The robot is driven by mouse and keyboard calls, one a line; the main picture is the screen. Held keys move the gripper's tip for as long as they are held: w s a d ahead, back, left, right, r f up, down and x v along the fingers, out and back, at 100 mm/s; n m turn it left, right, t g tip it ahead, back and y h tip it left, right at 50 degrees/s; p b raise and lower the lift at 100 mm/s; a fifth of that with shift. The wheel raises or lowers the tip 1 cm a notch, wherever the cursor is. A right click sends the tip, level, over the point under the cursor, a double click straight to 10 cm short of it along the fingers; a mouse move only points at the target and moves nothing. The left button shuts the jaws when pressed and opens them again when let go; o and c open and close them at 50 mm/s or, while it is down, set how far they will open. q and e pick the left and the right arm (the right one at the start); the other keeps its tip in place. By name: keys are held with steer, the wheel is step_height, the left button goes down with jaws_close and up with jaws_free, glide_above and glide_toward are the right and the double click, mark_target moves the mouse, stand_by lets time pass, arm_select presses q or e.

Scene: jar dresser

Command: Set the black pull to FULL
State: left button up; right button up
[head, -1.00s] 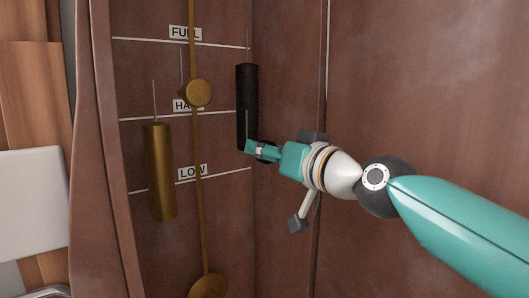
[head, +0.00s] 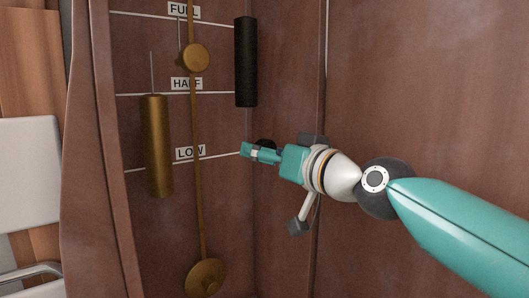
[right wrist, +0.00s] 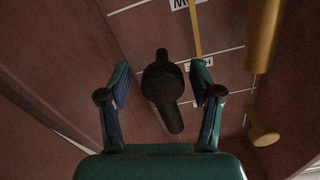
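The black pull (head: 246,62) is a dark upright cylinder at the right edge of the marked board in the head view. It spans from just above the FULL line to just below the HALF line. My right gripper (head: 247,150) is below it in the head view, near the right end of the LOW line, with a visible gap. In the right wrist view the fingers of my right gripper (right wrist: 161,78) are spread apart. The black pull (right wrist: 162,85) appears between them, beyond the tips, apparently untouched. My left gripper is not in view.
The FULL (head: 184,10), HALF (head: 187,84) and LOW (head: 190,153) labels sit on white lines. A brass cylinder (head: 157,145) hangs left of a brass pendulum rod (head: 199,130) with discs. Wooden case walls are close on the right. A white chair (head: 28,185) stands at left.

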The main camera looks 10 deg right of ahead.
steer(key=shift+r, duration=0.15)
steer(key=v, duration=0.7)
steer(key=shift+s, duration=0.3)
steer(key=shift+d, duration=0.1)
